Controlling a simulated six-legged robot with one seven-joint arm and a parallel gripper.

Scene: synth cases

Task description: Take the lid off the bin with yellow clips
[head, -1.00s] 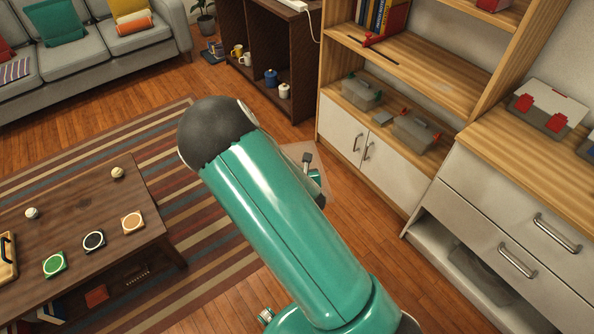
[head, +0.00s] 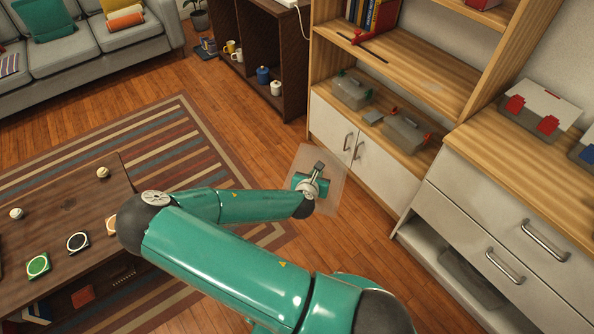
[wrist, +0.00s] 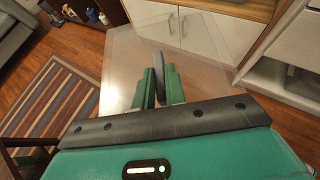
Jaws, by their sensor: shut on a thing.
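My gripper (head: 311,186) is shut on the dark upright handle (wrist: 159,80) of a clear, see-through lid (head: 334,163). The lid also shows in the wrist view (wrist: 122,72), spread out beyond my fingers. It is in the air over the wood floor, in front of the white cupboard doors, apart from any bin. I see no yellow clips in either view. A grey bin (head: 470,278) sits in the open low compartment at the right; its clips cannot be made out.
On the wooden shelf stand a clear bin with green clips (head: 350,93) and one with orange-red clips (head: 405,133). A bin with red clips and a white lid (head: 541,106) and a blue-clipped bin (head: 587,153) stand on the drawer unit. Floor before the cupboard is clear.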

